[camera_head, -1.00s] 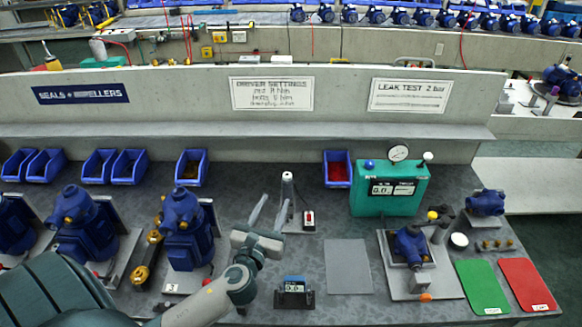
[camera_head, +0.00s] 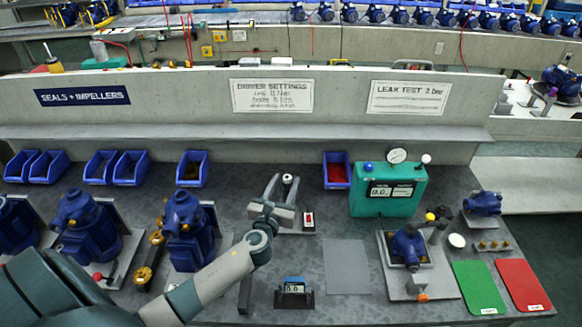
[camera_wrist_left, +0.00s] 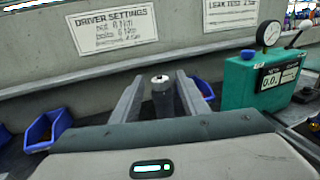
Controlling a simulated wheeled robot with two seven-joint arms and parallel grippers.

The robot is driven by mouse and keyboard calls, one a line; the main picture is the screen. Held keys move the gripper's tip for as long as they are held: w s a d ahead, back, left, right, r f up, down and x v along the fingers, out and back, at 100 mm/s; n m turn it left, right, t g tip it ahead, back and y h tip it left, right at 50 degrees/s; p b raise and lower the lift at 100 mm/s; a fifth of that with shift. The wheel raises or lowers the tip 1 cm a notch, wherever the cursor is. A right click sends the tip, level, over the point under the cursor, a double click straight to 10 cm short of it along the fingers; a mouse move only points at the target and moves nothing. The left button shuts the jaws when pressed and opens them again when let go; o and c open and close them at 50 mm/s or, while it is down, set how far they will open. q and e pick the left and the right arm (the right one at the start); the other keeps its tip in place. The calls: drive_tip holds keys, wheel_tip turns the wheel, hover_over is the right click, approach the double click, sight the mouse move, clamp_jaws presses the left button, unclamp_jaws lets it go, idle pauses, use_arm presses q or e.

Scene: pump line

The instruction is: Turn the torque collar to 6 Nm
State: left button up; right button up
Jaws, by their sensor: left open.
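An upright grey cylinder with a light top (camera_head: 287,178) stands on the bench behind my left gripper. It looks like the driver, but I cannot make out a separate torque collar or a scale on it. My left gripper (camera_head: 284,184) is open, with its fingers pointing away toward the cylinder. In the left wrist view the cylinder (camera_wrist_left: 160,94) shows between the two open fingers (camera_wrist_left: 158,92), with gaps on both sides; I see no contact. The cylinder's lower part is hidden by the gripper. My right gripper is not in view.
Blue pumps (camera_head: 187,230) stand on the left. A settings sign (camera_head: 272,95) hangs on the back panel.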

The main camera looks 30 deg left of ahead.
use_arm(q)
drive_tip(key=x, duration=0.7)
drive_tip(key=shift+p, duration=0.3)
drive_tip(key=shift+s, duration=0.1)
clamp_jaws()
